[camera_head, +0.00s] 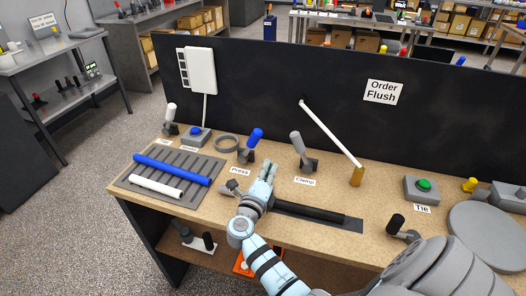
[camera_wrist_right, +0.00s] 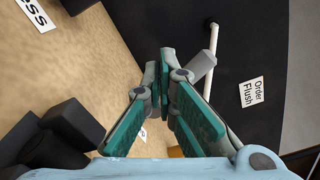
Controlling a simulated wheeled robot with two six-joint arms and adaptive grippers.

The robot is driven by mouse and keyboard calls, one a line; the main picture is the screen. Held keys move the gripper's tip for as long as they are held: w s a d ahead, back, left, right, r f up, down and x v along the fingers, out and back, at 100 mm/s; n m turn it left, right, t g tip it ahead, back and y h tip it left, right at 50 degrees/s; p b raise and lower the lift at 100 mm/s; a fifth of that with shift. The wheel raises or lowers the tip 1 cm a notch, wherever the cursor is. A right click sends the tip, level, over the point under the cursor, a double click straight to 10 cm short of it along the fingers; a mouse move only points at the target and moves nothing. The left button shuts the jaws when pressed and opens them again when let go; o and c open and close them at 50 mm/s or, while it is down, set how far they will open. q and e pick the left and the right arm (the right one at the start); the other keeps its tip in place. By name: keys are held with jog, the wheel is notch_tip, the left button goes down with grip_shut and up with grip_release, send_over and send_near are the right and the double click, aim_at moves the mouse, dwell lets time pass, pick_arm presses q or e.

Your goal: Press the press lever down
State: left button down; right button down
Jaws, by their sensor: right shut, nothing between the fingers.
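The press lever (camera_head: 254,138) has a blue handle on a dark base and stands on the bench behind the "Press" label (camera_head: 240,171). Its handle tilts up and to the right. My right gripper (camera_head: 268,168) is shut and empty, in front of and slightly right of the lever, apart from it in the picture. In the right wrist view, its teal fingers (camera_wrist_right: 166,60) are together with nothing between them. Part of the "Press" label (camera_wrist_right: 32,12) shows at the upper left there, and the blue handle is not visible. My left gripper is not in view.
The grey clamp lever (camera_head: 297,144) stands right of my gripper. A dark ring (camera_head: 226,143) and a blue-button box (camera_head: 196,136) are left of the press lever. A ribbed tray (camera_head: 202,193) holds blue and white tubes. A black panel (camera_head: 250,90) closes the back.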

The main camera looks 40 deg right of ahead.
aim_at(250, 146)
jog(key=x, duration=0.4)
jog(key=w, duration=0.1)
jog(key=w+r, duration=0.1)
jog(key=w+a, duration=0.1)
jog(key=shift+w+r+b, duration=0.25)
jog(key=shift+w+b, duration=0.05)
jog(key=shift+w, duration=0.05)
jog(key=shift+d, duration=0.1)
jog(key=shift+r, duration=0.1)
jog(key=shift+w+r+n+p, duration=0.15)
jog(key=shift+r+n+p, duration=0.05)
jog(key=shift+n+p, duration=0.1)
